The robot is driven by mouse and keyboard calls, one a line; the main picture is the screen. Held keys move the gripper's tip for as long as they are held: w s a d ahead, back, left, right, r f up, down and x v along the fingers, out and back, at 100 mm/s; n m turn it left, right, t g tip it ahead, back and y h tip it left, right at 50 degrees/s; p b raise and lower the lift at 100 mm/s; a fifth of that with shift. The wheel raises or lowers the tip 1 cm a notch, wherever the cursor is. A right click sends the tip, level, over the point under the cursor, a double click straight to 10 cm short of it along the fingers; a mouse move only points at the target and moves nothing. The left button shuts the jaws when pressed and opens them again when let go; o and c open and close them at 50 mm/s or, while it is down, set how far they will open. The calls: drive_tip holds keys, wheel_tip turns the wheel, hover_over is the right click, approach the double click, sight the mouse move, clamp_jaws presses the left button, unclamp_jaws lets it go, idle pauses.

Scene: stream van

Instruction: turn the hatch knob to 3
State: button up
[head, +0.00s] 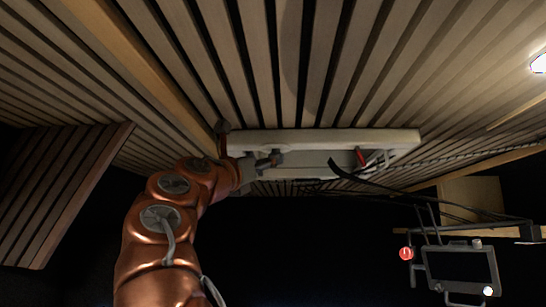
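The hatch (322,137) is a pale frame set against the slatted ceiling in the middle of the head view. My copper-coloured arm rises from the bottom left, and my gripper (268,162) is up at the left part of the hatch frame. A small dark grey part shows at the gripper's tip; I cannot tell whether it is a fingertip or the knob. No numbers can be read. The fingers are too small to tell open from shut, and contact with the hatch cannot be made out.
A small red part (361,157) and black cables (385,183) hang at the hatch's right side. A dark frame with a red round light (406,253) is at the lower right. A slatted panel (62,190) stands at the left. The space below the hatch is dark.

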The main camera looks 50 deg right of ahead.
drive_tip(key=shift+p+x, duration=0.6)
drive_tip(key=shift+x, duration=1.9)
drive_tip(key=shift+r, duration=0.1)
drive_tip(key=c, duration=1.2)
drive_tip(key=shift+o, duration=0.2)
